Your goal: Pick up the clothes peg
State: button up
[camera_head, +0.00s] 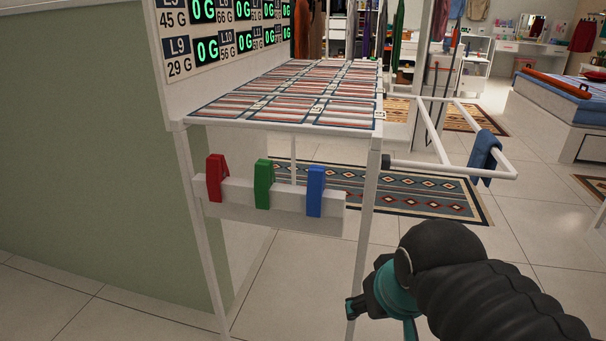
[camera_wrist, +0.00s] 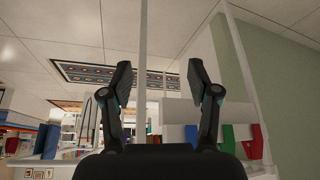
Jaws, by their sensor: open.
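Three clothes pegs are clipped upright over a pale board (camera_head: 325,222) under the near end of the table: a red peg (camera_head: 215,178) at left, a green peg (camera_head: 263,184) in the middle and a blue peg (camera_head: 315,192) at right. My gripper (camera_head: 356,306) is lower and right of the blue peg, apart from it. The upside-down wrist view shows my gripper's two fingers (camera_wrist: 159,78) spread wide with nothing between them.
White table legs (camera_head: 364,245) stand beside the board, one close to my gripper. A white rail frame (camera_head: 455,170) with a blue cloth (camera_head: 485,153) sticks out at right. A green wall (camera_head: 85,150) is at left. The tiled floor in front is clear.

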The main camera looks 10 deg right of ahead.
jog(key=w+a+r+m+g+p, duration=0.1)
jog(key=w+a+r, duration=0.2)
jog(key=w+r, duration=0.5)
jog(key=w+a+r+m+g+p, duration=0.1)
jog(key=w+a+r, duration=0.1)
jog(key=w+r, duration=0.55)
notch_tip(320, 180, up, 9)
jog(key=m+g+p, duration=0.2)
jog(key=g, duration=0.1)
send_over(264, 162)
notch_tip(264, 162, down, 8)
jog(key=shift+s+d+f+b, duration=0.15)
jog(key=shift+f+b, duration=0.1)
jog(key=shift+b, duration=0.6)
jog(key=shift+w+a+f+b, duration=0.15)
jog(key=shift+f+b, duration=0.15)
jog(key=shift+f, duration=1)
jog(key=shift+w+a+f+b, duration=0.1)
jog(key=shift+f+b, duration=0.2)
jog(key=shift+f, duration=1)
jog(key=shift+c, duration=0.2)
jog(key=c, duration=1)
